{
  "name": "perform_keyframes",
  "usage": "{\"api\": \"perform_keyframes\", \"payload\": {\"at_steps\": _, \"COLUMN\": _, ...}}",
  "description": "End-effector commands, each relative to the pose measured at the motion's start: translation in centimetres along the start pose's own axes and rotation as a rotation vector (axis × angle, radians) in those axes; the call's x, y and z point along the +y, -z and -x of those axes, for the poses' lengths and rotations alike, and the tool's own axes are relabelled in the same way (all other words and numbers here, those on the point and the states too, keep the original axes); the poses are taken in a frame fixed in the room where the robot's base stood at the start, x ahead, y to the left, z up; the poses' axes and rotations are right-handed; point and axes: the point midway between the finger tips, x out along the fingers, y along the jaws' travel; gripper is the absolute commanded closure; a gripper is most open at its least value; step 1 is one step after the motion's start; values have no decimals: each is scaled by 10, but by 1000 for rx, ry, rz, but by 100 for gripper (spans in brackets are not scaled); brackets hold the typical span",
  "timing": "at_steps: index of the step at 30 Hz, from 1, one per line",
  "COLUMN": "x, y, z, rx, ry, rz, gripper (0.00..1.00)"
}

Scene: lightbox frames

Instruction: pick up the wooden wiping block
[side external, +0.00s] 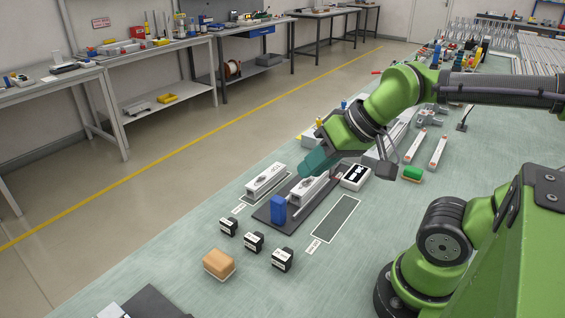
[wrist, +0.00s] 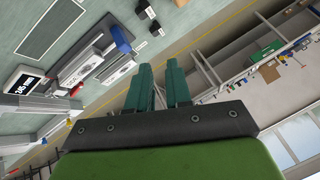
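The wooden wiping block (side external: 219,261) is a tan block with a pale underside. It sits on the green bench top at the near left in the side view. A brown bit at the top edge of the wrist view may be the same block, cut off. My gripper (side external: 309,170) has teal fingers and hangs above the white rail pieces, up and to the right of the block and well apart from it. In the wrist view, my gripper (wrist: 160,70) shows a gap between its fingers, with nothing held.
Several black labelled modules (side external: 254,242) stand between the block and a dark plate (side external: 264,214) bearing a blue part (side external: 278,208) and a white rail (side external: 309,188). A white display box (side external: 355,177) and a green-topped block (side external: 412,173) lie farther right.

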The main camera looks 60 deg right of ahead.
Motion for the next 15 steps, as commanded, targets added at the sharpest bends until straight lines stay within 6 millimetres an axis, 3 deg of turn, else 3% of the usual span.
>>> {"api": "perform_keyframes", "payload": {"at_steps": 2, "x": 0, "y": 0, "z": 0, "rx": 0, "ry": 0, "rz": 0, "gripper": 68}}
{"api": "perform_keyframes", "payload": {"at_steps": 10, "x": 0, "y": 0, "z": 0, "rx": 0, "ry": 0, "rz": 0, "gripper": 26}}
{"api": "perform_keyframes", "payload": {"at_steps": 15, "x": 0, "y": 0, "z": 0, "rx": 0, "ry": 0, "rz": 0, "gripper": 23}}
